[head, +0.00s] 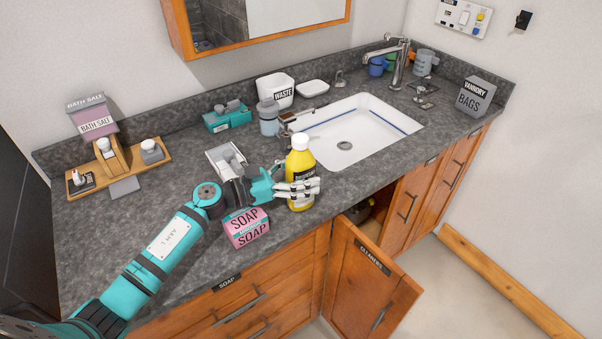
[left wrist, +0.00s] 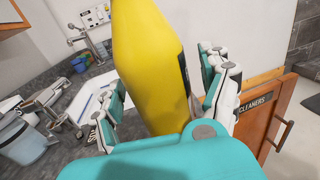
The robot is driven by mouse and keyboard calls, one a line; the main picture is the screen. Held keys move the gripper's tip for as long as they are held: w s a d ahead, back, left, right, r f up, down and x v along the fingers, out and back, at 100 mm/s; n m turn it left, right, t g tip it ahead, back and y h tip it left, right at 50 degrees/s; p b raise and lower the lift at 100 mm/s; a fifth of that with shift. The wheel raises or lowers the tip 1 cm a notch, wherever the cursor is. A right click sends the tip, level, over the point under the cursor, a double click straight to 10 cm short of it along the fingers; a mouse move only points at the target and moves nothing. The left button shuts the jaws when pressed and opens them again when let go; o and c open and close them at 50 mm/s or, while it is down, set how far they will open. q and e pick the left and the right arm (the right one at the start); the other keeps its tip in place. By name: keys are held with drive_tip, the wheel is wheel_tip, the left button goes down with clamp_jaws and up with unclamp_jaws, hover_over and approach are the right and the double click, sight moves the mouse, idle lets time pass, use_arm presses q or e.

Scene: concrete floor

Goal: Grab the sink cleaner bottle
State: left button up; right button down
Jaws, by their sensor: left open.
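The yellow bottle (head: 300,161) with a white cap and a dark label stands upright on the grey counter, in front of the sink; I cannot read its label. It is the only bottle of this kind in view and fits the sink cleaner. My left gripper (head: 309,187) is open at the bottle, its fingers across the lower half. In the left wrist view the yellow bottle (left wrist: 150,62) stands between the spread fingers, with its top out of frame. Whether the fingers touch it I cannot tell. My right gripper is not in view.
Pink soap boxes (head: 246,228) sit just below my left gripper at the counter's front. A grey tray (head: 227,158) and a glass jar (head: 268,119) stand behind. The sink (head: 352,130) lies behind right. The cleaners cabinet door (head: 367,282) hangs open below.

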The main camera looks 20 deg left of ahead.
use_arm(q)
drive_tip(key=shift+c, duration=0.8)
clamp_jaws()
drive_tip(key=shift+r, duration=0.1)
drive_tip(key=shift+r, duration=0.1)
